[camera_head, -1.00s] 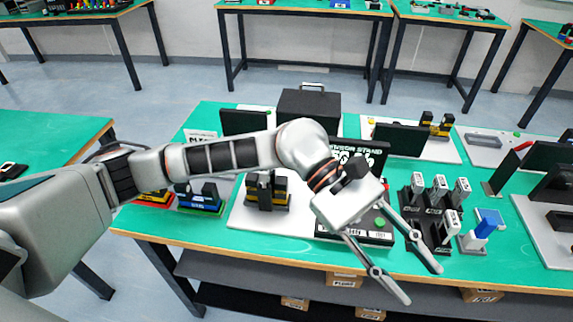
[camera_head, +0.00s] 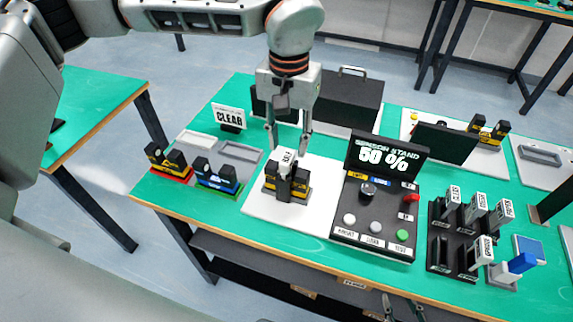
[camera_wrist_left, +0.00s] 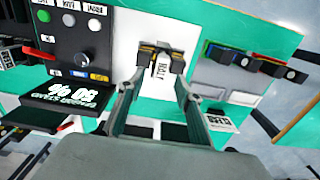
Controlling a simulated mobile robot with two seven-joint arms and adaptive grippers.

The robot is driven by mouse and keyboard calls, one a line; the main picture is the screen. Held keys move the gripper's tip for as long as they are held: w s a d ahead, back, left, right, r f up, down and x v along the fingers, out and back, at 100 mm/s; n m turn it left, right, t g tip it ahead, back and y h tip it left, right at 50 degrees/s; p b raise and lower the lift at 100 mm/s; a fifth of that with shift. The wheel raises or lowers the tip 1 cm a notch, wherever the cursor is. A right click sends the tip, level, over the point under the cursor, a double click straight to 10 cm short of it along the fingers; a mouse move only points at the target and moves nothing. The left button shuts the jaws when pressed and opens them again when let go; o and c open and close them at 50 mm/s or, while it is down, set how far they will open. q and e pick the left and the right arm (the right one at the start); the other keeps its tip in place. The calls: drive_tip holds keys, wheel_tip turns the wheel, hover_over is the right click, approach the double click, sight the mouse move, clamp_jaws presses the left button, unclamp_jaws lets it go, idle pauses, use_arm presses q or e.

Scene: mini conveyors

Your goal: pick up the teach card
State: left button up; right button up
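A small white card (camera_head: 288,158) stands upright in the dark slot between two yellow-and-black sensor blocks (camera_head: 271,186) on a white plate. Its label looks like "HALF" or "HALT" in the left wrist view (camera_wrist_left: 158,72); no card legibly reads "teach". My left gripper (camera_head: 288,147) points down over this card, open, one finger on each side near its top. In the left wrist view, its fingers (camera_wrist_left: 160,84) are apart with the card showing between them. The tips of my right gripper (camera_head: 403,307) show apart at the bottom edge of the head view.
A control box (camera_head: 347,212) with a "50 %" display (camera_head: 390,158) stands right of the plate. A black rack (camera_head: 440,237) holds several white-labelled cards. A "CLEAR" sign (camera_head: 229,117) and red and blue-green sensor units stand left. A black case (camera_head: 345,100) is behind.

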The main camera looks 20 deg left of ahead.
sight(287, 157)
use_arm(q)
wheel_tip(287, 157, down, 6)
drive_tip(key=shift+s+a+r, duration=0.1)
drive_tip(key=shift+r, duration=0.05)
clamp_jaws()
